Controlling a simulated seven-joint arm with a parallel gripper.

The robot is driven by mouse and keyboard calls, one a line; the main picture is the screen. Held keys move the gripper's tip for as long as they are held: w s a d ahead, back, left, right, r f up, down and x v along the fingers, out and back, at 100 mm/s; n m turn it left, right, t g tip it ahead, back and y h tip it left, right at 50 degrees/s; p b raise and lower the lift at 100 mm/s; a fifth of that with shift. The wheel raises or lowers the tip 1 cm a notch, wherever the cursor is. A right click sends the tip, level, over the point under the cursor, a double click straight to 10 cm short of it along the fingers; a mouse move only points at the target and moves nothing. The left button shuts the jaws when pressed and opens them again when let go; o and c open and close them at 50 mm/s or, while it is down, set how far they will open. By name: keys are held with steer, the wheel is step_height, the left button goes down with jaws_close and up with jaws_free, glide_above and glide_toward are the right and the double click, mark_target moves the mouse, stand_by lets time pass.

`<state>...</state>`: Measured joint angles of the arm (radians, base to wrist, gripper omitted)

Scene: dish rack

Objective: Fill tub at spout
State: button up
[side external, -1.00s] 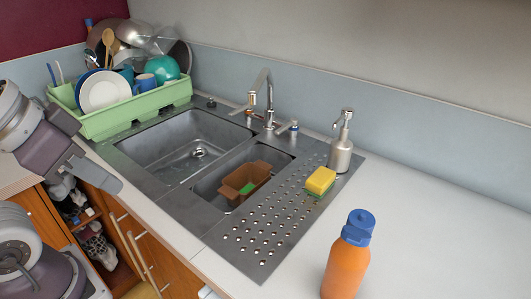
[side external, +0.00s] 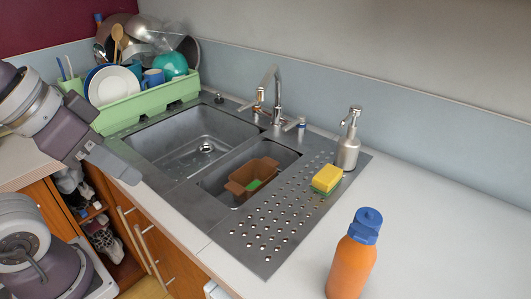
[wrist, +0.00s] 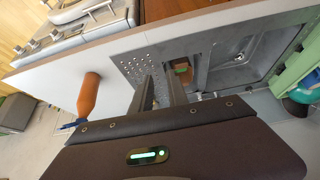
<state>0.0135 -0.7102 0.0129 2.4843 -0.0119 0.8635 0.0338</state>
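The tub (side external: 238,187) is a small brown open container with handles at its ends. It sits in the right basin, with something green inside; it also shows in the wrist view (wrist: 183,78). The spout (side external: 275,85) is a curved chrome faucet behind the two basins, with a lever on each side. I cannot see any water running from it. My gripper (side external: 132,176) hangs at the left, near the counter's front edge and apart from the tub. In the wrist view its two fingers (wrist: 162,80) stand apart with nothing between them.
A green dish rack (side external: 150,104) full of dishes stands at the back left. A yellow-green sponge (side external: 327,178) and a soap dispenser (side external: 348,150) stand right of the basins. An orange bottle (side external: 351,263) with a blue cap is at the front.

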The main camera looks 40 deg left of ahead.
steer(key=shift+o, duration=1.3)
steer(key=w+d+r+m+h, duration=0.1)
steer(key=w+m, duration=0.1)
steer(key=w, duration=1)
steer(key=shift+d+r+t, duration=0.15)
steer(key=shift+d+t, duration=0.05)
steer(key=shift+t, duration=0.2)
steer(key=m+t+y, duration=0.5)
steer(key=m, duration=0.5)
glide_toward(284, 129)
steer(key=w+d, duration=0.1)
steer(key=d, duration=0.3)
steer(key=w+a+f+m+t+h, duration=0.1)
steer(key=a+m+t, duration=0.1)
steer(key=m, duration=0.6)
steer(key=w+a+f+m+t+h, duration=0.1)
steer(key=w+a+f+m+t, duration=0.1)
steer(key=m, duration=0.6)
steer(key=w+a+f+m+t+h, duration=0.1)
steer(key=a+f+m+t, duration=0.1)
steer(key=m, duration=0.5)
steer(key=shift+w+a+m+h, duration=0.25)
steer(key=shift+a+m+h, duration=0.15)
steer(key=shift+r, duration=0.1)
